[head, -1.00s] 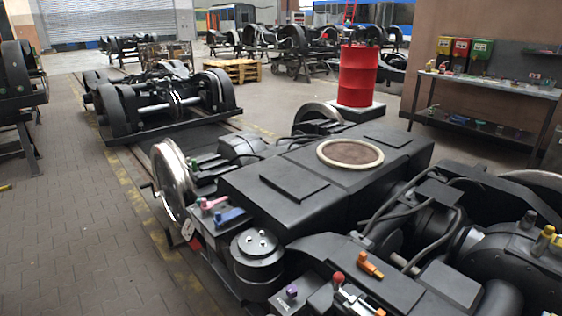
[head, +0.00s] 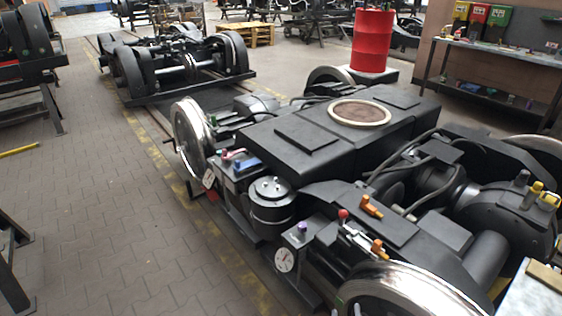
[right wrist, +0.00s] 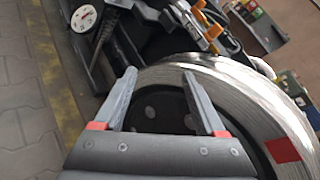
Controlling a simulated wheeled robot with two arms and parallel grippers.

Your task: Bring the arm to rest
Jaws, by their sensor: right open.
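My right gripper (right wrist: 159,88) shows in the right wrist view with its two grey fingers spread apart and nothing between them. Behind the fingers is the dark disc of a bogie wheel (right wrist: 255,105) with a bright steel rim and a red mark. I cannot tell how far the fingers are from the wheel. In the head view the same near wheel (head: 415,287) shows at the bottom edge, and I cannot clearly make out the right gripper there. My left gripper is in neither current view.
The black bogie (head: 305,140) fills the middle and right. A round white gauge (head: 285,260) and orange handles (head: 371,207) are on its near side. A red drum (head: 372,40) stands behind it, a workbench (head: 500,52) at back right. Paved floor (head: 100,220) at left is largely clear.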

